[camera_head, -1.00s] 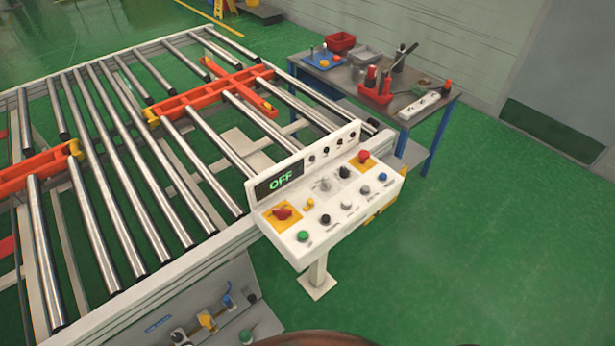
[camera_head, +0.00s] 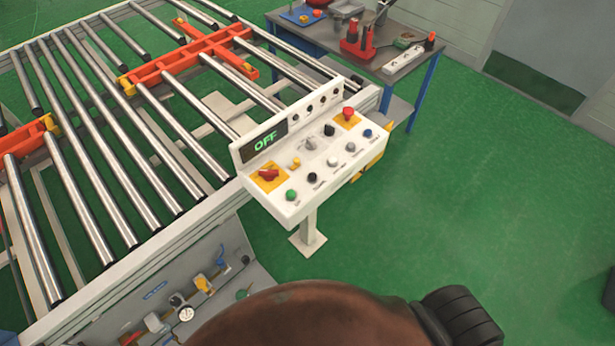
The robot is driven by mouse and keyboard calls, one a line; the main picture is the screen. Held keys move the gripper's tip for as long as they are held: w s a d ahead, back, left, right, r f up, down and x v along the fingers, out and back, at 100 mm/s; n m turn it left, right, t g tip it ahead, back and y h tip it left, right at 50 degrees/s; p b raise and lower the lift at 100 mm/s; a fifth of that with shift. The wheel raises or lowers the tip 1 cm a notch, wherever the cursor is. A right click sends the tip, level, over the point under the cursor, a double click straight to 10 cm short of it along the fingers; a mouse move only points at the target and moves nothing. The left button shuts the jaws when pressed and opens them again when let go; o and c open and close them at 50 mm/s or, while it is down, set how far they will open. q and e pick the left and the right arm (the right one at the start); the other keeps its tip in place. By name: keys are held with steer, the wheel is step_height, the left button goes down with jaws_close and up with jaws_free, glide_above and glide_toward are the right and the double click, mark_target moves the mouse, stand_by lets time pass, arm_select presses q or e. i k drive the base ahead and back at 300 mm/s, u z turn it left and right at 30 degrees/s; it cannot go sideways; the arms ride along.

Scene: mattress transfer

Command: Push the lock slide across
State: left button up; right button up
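I cannot make out a lock slide for certain in the head view. The white control panel (camera_head: 333,160) stands on a post at the corner of the roller conveyor, and its display (camera_head: 264,141) reads OFF. It carries a red rotary switch (camera_head: 268,174) on a yellow plate, a red mushroom button (camera_head: 348,113), a green button (camera_head: 291,195) and several other knobs. Below the conveyor frame, a side panel holds a yellow-handled fitting (camera_head: 203,283), a round gauge (camera_head: 185,313) and other small fittings. Neither of my grippers is in view.
The roller conveyor (camera_head: 95,125) has orange crossbars (camera_head: 190,58). A grey workbench (camera_head: 402,65) with tools stands behind the panel.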

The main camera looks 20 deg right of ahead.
mark_target(296, 160)
steer(key=u, duration=2.1)
steer(key=k, duration=1.15)
steer(key=z, duration=2.05)
steer(key=i, duration=0.5)
